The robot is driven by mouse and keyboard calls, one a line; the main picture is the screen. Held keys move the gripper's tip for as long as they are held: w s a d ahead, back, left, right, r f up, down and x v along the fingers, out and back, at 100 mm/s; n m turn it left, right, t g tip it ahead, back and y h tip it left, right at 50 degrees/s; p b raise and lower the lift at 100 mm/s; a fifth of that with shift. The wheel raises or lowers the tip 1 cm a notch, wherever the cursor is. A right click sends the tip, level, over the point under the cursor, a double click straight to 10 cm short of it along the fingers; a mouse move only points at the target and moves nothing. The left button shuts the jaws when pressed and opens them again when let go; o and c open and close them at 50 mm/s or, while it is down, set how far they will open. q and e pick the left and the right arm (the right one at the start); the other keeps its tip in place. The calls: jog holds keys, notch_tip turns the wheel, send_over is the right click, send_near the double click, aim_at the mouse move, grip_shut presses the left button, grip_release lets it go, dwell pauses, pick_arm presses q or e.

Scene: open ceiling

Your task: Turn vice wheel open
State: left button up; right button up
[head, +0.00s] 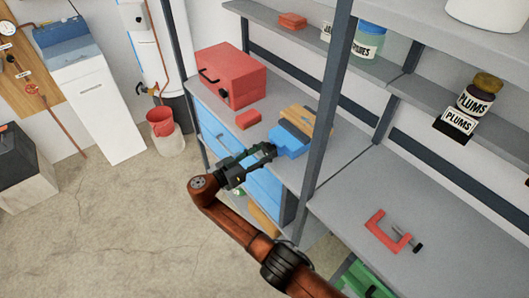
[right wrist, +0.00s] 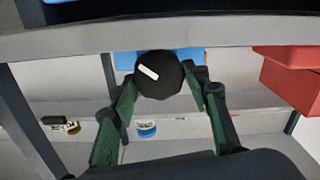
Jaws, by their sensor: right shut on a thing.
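The blue vice (head: 288,141) sits at the front edge of the grey workbench, with wooden pieces (head: 306,119) at its back. The vice wheel is a round black knob with a white mark (right wrist: 160,74) in the right wrist view; in the head view my gripper hides it. My right gripper (head: 268,152) reaches the vice front from the lower left. In the right wrist view its green-padded fingers (right wrist: 160,90) stand on either side of the wheel, shut on it. My left gripper is not in view.
A red toolbox (head: 231,76) and a small red block (head: 248,119) lie on the bench left of the vice. A grey shelf post (head: 325,115) rises just right of it. A red clamp (head: 388,230) lies on the nearer bench.

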jog(key=shift+w+a+n, duration=0.1)
jog(key=shift+n, duration=2.1)
jog(key=o, duration=1.1)
jog(key=shift+o, duration=0.2)
